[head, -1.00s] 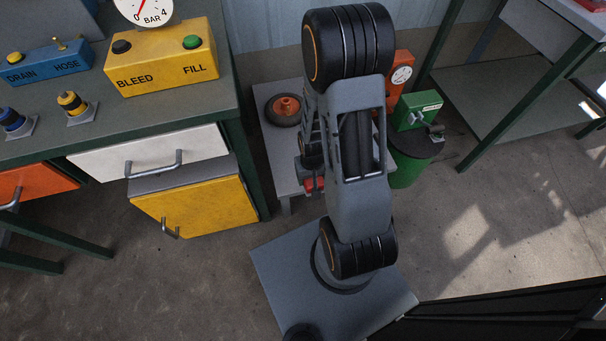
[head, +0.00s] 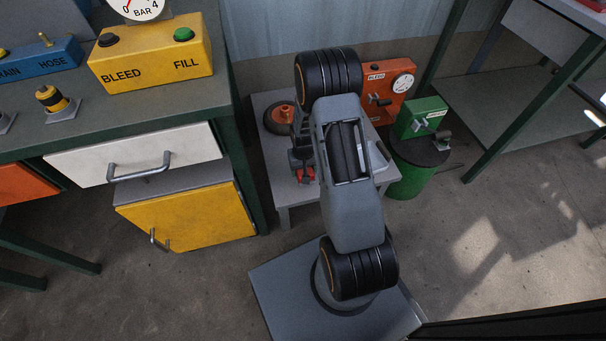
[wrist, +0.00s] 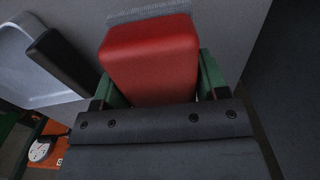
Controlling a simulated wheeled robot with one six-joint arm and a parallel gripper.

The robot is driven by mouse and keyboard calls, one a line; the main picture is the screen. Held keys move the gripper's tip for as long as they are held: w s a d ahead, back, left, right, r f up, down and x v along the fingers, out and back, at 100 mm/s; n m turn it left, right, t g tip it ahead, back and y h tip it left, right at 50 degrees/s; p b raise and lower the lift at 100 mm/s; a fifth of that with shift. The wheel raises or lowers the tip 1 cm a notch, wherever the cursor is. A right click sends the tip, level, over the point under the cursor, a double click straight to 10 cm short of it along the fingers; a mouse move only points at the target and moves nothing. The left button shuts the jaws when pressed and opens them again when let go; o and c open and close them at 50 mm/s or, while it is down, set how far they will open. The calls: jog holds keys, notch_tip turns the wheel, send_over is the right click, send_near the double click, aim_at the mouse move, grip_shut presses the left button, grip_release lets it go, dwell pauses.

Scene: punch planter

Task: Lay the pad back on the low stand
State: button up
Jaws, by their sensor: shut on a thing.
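The pad (wrist: 150,58) is a red block with a grey fuzzy face at its far end. My gripper (wrist: 158,84) is shut on it, with a green finger on each side. In the head view the red pad (head: 304,175) shows small below my gripper, left of my arm. The low stand (head: 282,190) is a small grey table by the wall, and the pad is over its front part. Its grey top also shows in the wrist view (wrist: 232,25). I cannot tell whether the pad touches the top.
A wheel with an orange hub (head: 281,115) lies on the stand's back left. A pale tray (wrist: 25,65) with a black bar (wrist: 62,62) is on its right side. An orange box with a gauge (head: 388,88) stands behind, and a green drum (head: 410,175) stands right.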

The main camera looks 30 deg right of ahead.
jog(key=f+b, duration=0.1)
jog(key=f, duration=0.1)
jog(key=f+b, duration=0.1)
jog(key=f, duration=0.1)
jog(key=shift+w+d+f, duration=0.1)
jog(key=shift+w, duration=0.3)
jog(key=o, duration=0.4)
jog(key=shift+f+b, duration=0.1)
jog(key=shift+b, duration=0.2)
jog(key=o, duration=0.5)
notch_tip(320, 180, up, 12)
jog(key=p, duration=0.5)
jog(key=shift+r, duration=0.25)
